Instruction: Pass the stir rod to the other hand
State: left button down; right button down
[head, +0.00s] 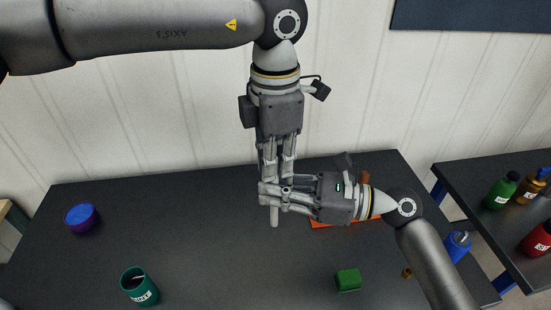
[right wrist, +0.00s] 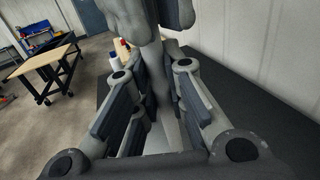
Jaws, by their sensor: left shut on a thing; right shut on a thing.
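The stir rod (head: 274,216) is a pale grey stick. In the head view it hangs upright, its lower end showing below the gripper fingers; its upper part is hidden by them. My left gripper (head: 273,177) points straight down from above and is shut on the upper part of the rod. My right gripper (head: 268,194) comes in from the right, lying level, and is shut on the rod just below the left fingers. In the right wrist view the rod (right wrist: 158,80) stands between the right fingers, with the left gripper (right wrist: 150,18) at the top.
On the dark table (head: 200,270) are a purple-blue round container (head: 82,218), a teal labelled jar (head: 138,286), a green block (head: 348,280) and a blue bottle (head: 457,246). An orange flat thing (head: 325,222) lies partly behind my right gripper. A side table (head: 470,188) holds several bottles.

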jog(key=c, duration=1.4)
grip_release()
